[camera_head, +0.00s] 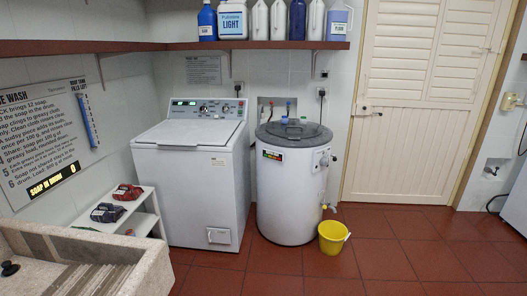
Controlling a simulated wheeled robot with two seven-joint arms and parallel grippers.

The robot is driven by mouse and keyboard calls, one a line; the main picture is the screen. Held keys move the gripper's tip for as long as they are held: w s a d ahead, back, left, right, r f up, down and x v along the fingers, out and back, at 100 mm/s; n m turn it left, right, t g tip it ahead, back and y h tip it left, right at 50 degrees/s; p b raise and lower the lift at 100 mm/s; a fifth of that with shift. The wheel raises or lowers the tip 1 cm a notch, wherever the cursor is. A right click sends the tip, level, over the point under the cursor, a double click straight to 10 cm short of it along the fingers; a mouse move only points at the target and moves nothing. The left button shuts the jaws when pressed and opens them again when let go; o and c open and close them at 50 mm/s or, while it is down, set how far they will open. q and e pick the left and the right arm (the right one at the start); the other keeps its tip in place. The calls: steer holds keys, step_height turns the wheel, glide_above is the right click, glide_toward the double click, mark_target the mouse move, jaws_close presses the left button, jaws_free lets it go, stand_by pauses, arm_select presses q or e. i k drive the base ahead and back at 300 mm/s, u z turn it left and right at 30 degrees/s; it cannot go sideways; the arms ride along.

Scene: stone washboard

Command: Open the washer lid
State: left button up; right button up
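A white top-loading washer (205,190) stands against the back wall, left of the middle in the head view. Its flat lid (192,132) looks closed on top. A control panel (208,108) with knobs and a lit green display rises behind the lid. Neither of my grippers shows in this view.
A white round tank (288,190) with a grey lid stands right of the washer, with a yellow bucket (332,237) in front. A stone washboard sink (80,255) and small white shelf (130,218) stand left. A bottle-laden shelf (260,45) hangs above. Red floor (400,265) is clear at right.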

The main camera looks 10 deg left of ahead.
mark_target(187, 133)
steer(key=i, duration=2.55)
steer(key=u, duration=0.8)
steer(key=i, duration=0.5)
steer(key=z, duration=0.25)
